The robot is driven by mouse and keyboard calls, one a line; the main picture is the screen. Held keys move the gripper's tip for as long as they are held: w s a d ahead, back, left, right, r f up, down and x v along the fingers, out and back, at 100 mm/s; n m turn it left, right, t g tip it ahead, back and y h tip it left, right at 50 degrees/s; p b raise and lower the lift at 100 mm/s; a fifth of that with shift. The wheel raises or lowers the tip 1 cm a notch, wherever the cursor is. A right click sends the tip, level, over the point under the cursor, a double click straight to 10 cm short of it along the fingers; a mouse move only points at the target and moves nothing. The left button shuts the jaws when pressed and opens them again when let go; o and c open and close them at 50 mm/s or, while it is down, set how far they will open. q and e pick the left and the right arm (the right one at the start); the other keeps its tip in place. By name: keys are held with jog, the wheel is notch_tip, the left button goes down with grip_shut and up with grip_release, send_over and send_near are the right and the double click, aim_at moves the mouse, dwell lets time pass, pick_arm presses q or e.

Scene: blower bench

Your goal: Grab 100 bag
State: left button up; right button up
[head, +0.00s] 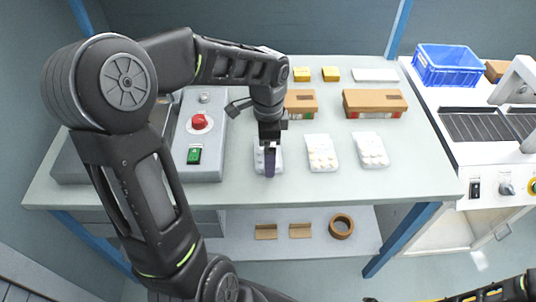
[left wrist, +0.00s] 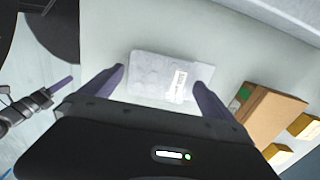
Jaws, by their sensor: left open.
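Three pale bags lie in a row on the grey bench: a left one (head: 258,158), a middle one (head: 322,152) and a right one (head: 371,150). My left gripper (head: 270,160) points down over the left bag and partly covers it. In the left wrist view, that bag (left wrist: 150,72) lies flat between the two spread purple fingers, with a white printed label too small to read. The left gripper is open; contact with the bag cannot be told. My right gripper (left wrist: 45,97) shows at the left edge of the left wrist view, away from the bags.
A control box with a red button (head: 199,122) stands left of the bags. Cardboard boxes (head: 375,103) and small yellow boxes (head: 331,74) are behind them. A blue crate (head: 447,66) sits on the machine at right. A tape roll (head: 341,227) lies on the lower shelf.

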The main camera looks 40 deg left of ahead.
pick_arm(q)
jog(key=shift+f, duration=0.35)
dwell(0.3)
jog(key=c, duration=1.3)
jog(key=shift+o, duration=0.2)
notch_tip(320, 180, up, 10)
dwell(0.4)
